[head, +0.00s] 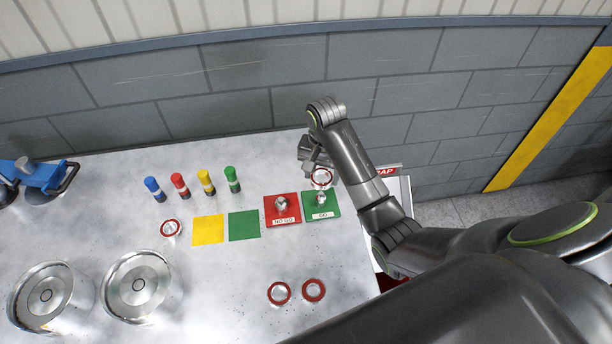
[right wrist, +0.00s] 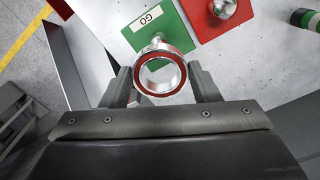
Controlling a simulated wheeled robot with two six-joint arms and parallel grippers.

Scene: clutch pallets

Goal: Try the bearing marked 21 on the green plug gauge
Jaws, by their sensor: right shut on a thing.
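My right gripper (head: 312,164) is shut on a red-rimmed metal bearing (head: 321,178); in the right wrist view the bearing (right wrist: 160,91) sits between the two fingers, its open bore facing the camera. No number on it can be read. The green GO plate (head: 333,210) carries a small metal plug (head: 321,197). The bearing is by the plug's upper end in the head view and appears held above it. In the right wrist view the plug (right wrist: 157,43) is partly hidden behind the bearing, and the plate (right wrist: 168,25) shows beyond. My left gripper is out of view.
The red NO GO plate (head: 272,219) with its plug stands beside the green one. Green (head: 243,226) and yellow (head: 208,230) squares lie left. Three loose bearings, one by the yellow square (head: 170,228), two in front (head: 278,293) (head: 314,290), lie on the table. Several coloured markers (head: 206,183) stand behind.

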